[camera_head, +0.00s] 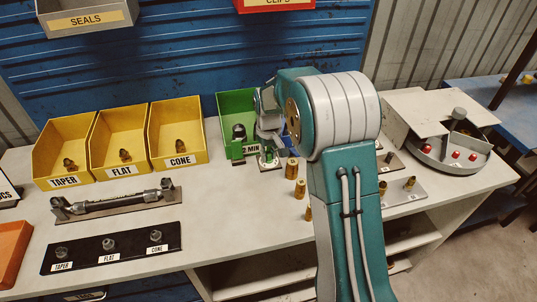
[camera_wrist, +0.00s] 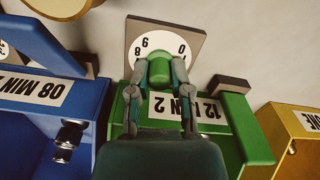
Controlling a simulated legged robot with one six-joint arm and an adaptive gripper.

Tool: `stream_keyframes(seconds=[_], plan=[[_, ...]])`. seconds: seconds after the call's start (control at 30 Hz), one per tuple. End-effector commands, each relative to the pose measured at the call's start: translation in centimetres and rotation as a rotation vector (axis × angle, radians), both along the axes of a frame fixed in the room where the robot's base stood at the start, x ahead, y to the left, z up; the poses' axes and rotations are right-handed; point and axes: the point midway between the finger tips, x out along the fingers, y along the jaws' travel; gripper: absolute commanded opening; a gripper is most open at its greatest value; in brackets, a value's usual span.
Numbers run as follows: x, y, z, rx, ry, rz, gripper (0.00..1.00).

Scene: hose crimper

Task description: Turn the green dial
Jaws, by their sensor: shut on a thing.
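The green dial (camera_wrist: 160,70) sits in front of a square number plate (camera_wrist: 190,42) in the wrist view. My gripper (camera_wrist: 160,78) has its two fingers on either side of the dial and is shut on it. In the head view my gripper (camera_head: 268,142) reaches down at the front of the green bin (camera_head: 231,105), and the dial is mostly hidden by it. The plate shows a few digits upside down in the wrist view, partly covered by the dial. I cannot read a pointer on the dial.
A blue bin (camera_wrist: 45,65) labelled 08 MIN is beside the green bin, which is labelled 12 MIN. Yellow bins (camera_head: 122,170) stand to the left. Brass fittings (camera_head: 300,188) stand close in front. A round fixture with red knobs (camera_head: 432,152) is at right.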

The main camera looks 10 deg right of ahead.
Motion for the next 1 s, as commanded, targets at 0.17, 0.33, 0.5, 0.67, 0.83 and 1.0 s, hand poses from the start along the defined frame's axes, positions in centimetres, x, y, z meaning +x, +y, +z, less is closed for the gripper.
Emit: stream_keyframes(seconds=[0.17,0.33,0.5,0.67,0.83,1.0], plan=[[-0.03,0.03,-0.18,0.000,0.003,-0.044,0.00],[-0.04,0.04,-0.22,0.000,0.004,-0.137,0.00],[-0.05,0.05,-0.25,0.000,0.004,-0.257,0.00],[-0.08,0.05,-0.28,0.000,0.005,-0.362,0.00],[-0.09,0.07,-0.31,0.000,0.006,-0.447,0.00],[-0.11,0.07,-0.33,0.000,0.006,-0.498,0.00]])
